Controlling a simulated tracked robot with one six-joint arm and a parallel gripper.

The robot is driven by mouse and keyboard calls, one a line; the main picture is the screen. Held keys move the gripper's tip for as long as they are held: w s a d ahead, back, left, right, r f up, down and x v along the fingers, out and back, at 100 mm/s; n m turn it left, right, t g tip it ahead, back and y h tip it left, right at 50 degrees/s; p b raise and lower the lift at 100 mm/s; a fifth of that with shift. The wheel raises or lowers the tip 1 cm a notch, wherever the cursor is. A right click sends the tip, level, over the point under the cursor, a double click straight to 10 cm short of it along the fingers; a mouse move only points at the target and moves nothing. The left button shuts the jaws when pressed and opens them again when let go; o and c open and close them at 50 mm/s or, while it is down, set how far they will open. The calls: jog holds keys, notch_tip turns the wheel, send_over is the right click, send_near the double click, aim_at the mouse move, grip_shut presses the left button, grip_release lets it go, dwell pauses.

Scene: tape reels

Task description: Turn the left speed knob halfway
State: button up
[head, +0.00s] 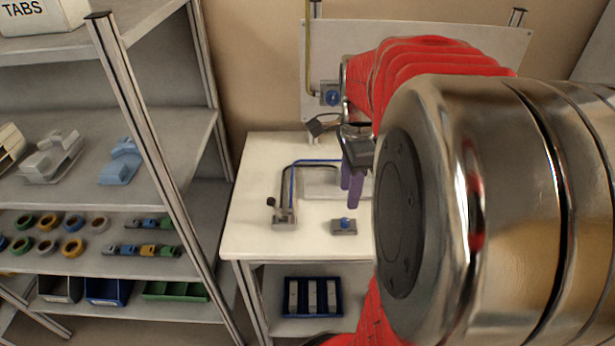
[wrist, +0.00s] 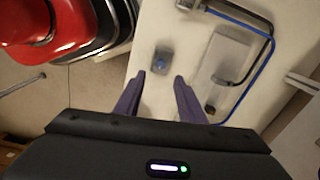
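A blue knob on a small grey base (head: 344,224) sits on the white table; I cannot tell for sure whether it is the left speed knob. In the wrist view the blue knob (wrist: 161,60) lies just beyond the fingertips, between their lines. My gripper (head: 351,194) points down over the table with its two purple fingers apart. In the wrist view my gripper (wrist: 160,76) is open with nothing between the fingers. It appears apart from the knob. My arm hides the table's right part in the head view.
A grey fitting with a black knob (head: 285,217) stands left on the table (head: 255,165), joined to black and blue tubes. A pale block (head: 318,186) lies behind. A wall panel (head: 318,50) carries another blue knob (head: 332,98). Shelves with reels (head: 73,247) stand left.

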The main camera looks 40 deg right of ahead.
aim_at(346, 220)
notch_tip(346, 220, down, 10)
jog(key=shift+r, duration=0.2)
jog(key=shift+c, duration=0.6)
grip_shut()
jog(key=shift+d, duration=0.15)
